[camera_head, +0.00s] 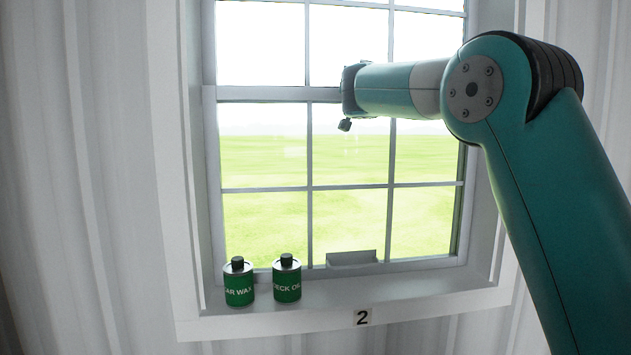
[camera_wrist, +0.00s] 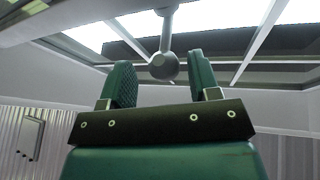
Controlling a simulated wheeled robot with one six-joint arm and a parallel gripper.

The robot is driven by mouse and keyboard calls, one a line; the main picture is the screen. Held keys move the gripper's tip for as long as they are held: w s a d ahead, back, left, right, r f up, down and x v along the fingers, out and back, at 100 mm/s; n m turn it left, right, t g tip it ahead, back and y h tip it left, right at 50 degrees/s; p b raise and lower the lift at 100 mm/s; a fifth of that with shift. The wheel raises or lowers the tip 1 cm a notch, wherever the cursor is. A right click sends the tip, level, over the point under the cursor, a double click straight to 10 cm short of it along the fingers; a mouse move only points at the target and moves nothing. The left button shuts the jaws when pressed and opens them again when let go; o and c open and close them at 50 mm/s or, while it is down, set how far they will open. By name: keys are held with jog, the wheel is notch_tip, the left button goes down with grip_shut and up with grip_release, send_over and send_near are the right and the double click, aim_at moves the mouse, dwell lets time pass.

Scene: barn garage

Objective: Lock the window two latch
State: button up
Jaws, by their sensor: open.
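Window two (camera_head: 262,95) has a white frame, several panes and a "2" label (camera_head: 362,317) below its sill. Its latch (camera_wrist: 164,66) shows in the wrist view as a grey lever with a rounded knob end, hanging from the frame. In the wrist view my gripper (camera_wrist: 160,72) is open, with its two green fingers on either side of the knob. I cannot tell whether the fingers touch it. In the head view my arm reaches to the window's middle rail (camera_head: 262,94); the latch and the fingers are hidden behind my wrist.
Two green cans, car wax (camera_head: 239,284) and deck oil (camera_head: 287,280), stand on the left of the sill (camera_head: 420,290). A low grey block (camera_head: 352,258) is on the lower sash rail. The right part of the sill is clear.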

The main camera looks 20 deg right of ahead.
jog(key=f+b+v, duration=0.1)
jog(key=b+v, duration=0.9)
jog(key=v, duration=0.6)
jog(key=a+f+n+g+y, duration=0.1)
jog(key=a+f+n+y, duration=0.1)
jog(key=f, duration=0.5)
jog(key=w+a+f+n+g+y, duration=0.1)
jog(key=a+f+n+y, duration=0.2)
jog(key=a+f+y, duration=0.2)
jog(key=shift+w+f+n+g+y, duration=0.15)
jog(key=shift+f+n+g+y, duration=0.2)
jog(key=shift+f+y, duration=0.55)
jog(key=shift+a+f, duration=0.1)
jog(key=shift+f, duration=0.1)
